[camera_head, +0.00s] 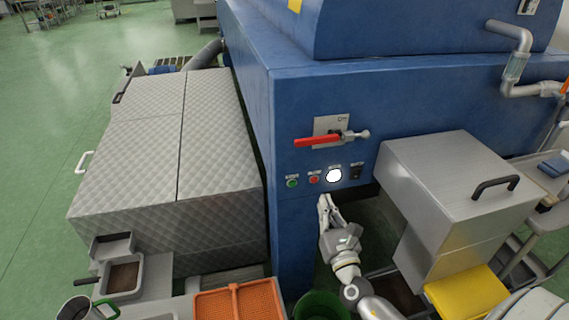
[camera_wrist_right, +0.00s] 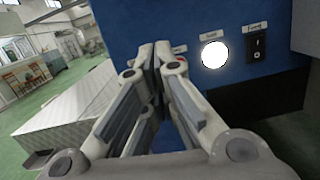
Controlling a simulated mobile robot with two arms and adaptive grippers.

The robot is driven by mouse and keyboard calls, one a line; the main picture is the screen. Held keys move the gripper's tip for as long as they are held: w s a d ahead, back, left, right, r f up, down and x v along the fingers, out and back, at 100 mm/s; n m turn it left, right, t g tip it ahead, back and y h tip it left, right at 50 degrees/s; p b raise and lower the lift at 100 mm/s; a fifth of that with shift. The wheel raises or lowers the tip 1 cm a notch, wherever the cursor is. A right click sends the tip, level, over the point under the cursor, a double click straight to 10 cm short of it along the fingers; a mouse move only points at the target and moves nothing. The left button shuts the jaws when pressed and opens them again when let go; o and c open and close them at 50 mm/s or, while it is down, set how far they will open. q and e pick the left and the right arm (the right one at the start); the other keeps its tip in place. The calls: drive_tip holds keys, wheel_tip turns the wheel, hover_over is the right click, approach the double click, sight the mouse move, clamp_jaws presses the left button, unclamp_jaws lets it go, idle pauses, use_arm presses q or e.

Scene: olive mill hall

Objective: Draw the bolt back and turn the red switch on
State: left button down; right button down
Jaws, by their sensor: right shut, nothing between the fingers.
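The red switch (camera_head: 312,141) is a lever on the blue machine's front. It lies about level, its red handle pointing left, over a pale plate (camera_head: 327,124) marked "On" at the top. The metal bolt (camera_head: 356,135) with a round knob sits at the lever's right end; I cannot tell how far it is drawn. My right gripper (camera_head: 323,198) is shut and empty, below the lever and just under the row of buttons, touching neither lever nor bolt. In the right wrist view its closed fingers (camera_wrist_right: 157,56) point at the blue panel; lever and bolt are outside that view. My left gripper is out of view.
Below the lever are a green button (camera_head: 292,183), a red button (camera_head: 314,179), a lit white lamp (camera_head: 334,176) and a black rocker switch (camera_head: 356,172). A metal box (camera_head: 450,185) juts out at right. An orange crate (camera_head: 236,304) stands at the front.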

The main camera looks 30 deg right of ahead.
sight(318, 138)
drive_tip(key=shift+w+a+r+n+t+y, duration=0.15)
drive_tip(key=shift+a+r+n, duration=0.2)
drive_tip(key=shift+r, duration=0.2)
drive_tip(key=shift+w+a+r+n+t+y, duration=0.15)
drive_tip(key=shift+a+r+n, duration=0.2)
drive_tip(key=shift+r, duration=0.2)
drive_tip(key=shift+d, duration=0.1)
drive_tip(key=p+x, duration=0.1)
drive_tip(key=x, duration=0.8)
drive_tip(key=shift+w+r+p, duration=0.15)
drive_tip(key=shift+w+p, duration=0.1)
drive_tip(key=shift+p, duration=0.1)
wheel_tip(318, 138, up, 4)
drive_tip(key=p, duration=0.3)
drive_tip(key=shift+w+d, duration=0.1)
drive_tip(key=shift+w, duration=0.1)
